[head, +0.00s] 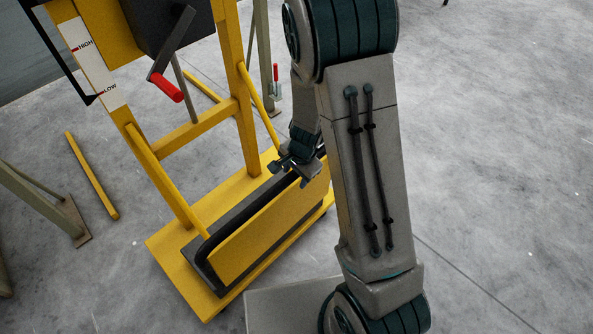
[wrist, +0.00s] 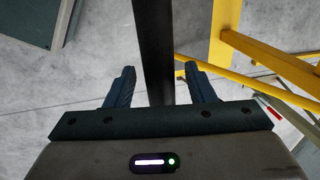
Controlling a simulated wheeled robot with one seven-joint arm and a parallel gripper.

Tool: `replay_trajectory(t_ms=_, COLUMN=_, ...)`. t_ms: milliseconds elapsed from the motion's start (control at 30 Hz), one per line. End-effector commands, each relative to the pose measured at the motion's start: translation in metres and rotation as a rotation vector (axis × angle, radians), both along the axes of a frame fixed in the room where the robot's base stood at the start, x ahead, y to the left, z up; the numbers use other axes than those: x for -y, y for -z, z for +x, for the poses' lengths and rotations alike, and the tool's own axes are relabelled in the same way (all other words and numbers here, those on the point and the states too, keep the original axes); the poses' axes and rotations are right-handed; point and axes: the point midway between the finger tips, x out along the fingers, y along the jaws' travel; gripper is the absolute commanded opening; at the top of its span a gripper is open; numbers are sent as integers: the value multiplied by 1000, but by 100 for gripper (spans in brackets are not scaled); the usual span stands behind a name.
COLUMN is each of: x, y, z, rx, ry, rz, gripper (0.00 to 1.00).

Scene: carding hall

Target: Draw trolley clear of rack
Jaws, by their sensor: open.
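The trolley, as I take it, is the yellow frame on a flat yellow base (head: 168,247), with a dark box, a crank with a red grip (head: 166,87) and a HIGH/LOW label. A black bar (head: 235,222) runs along its low yellow side panel. My gripper (head: 294,168) is at the far right end of this bar. In the wrist view my gripper (wrist: 159,70) is open, with a finger on each side of the black bar (wrist: 153,35). I cannot tell whether either finger touches it. Grey-green posts, perhaps the rack, stand left (head: 38,204) and behind (head: 265,55).
The left post has a foot plate (head: 73,222) on the floor. A yellow strip (head: 91,176) lies near the trolley's left side. A small red-handled item (head: 276,76) is by the rear post. The concrete floor (head: 490,170) to the right is clear.

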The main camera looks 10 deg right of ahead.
Motion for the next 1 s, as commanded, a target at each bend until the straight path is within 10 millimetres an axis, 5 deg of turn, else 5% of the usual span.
replay_trajectory(t_ms=267, x=0, y=0, z=0, rx=0, ry=0, rz=0, gripper=49)
replay_trajectory(t_ms=433, x=0, y=0, z=0, rx=0, ry=0, rz=0, gripper=2)
replay_trajectory(t_ms=467, x=0, y=0, z=0, rx=0, ry=0, rz=0, gripper=0)
replay_trajectory(t_ms=1000, x=0, y=1, z=0, rx=-1, ry=1, rz=0, gripper=0)
